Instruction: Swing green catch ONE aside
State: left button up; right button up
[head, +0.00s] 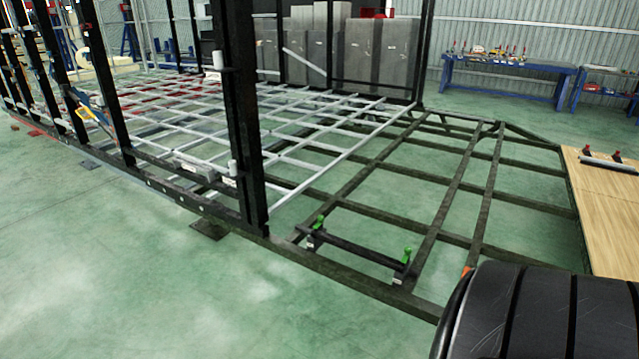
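Two small green catches show in the head view, one at each end of a dark crossbar (352,250) near the front of the chassis frame. The left green catch (320,222) stands at the bar's left end. The right green catch (406,254) stands at its right end. Both look upright. I cannot tell which of them is number one. Neither of my grippers is in view, and nothing touches the catches.
The dark chassis frame (440,215) has open gaps showing green floor. A black post (243,125) rises left of the catches. A large black grooved, tyre-like shape (545,315) fills the lower right. A wooden board (608,215) lies at right. Floor at lower left is clear.

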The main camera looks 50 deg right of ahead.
aim_at(321, 218)
jog(key=i+l+z, duration=0.15)
jog(key=i+z, duration=0.7)
jog(key=z, duration=0.15)
jog(key=i+j+z, duration=0.2)
jog(key=i+z, duration=0.3)
jog(key=k, duration=0.05)
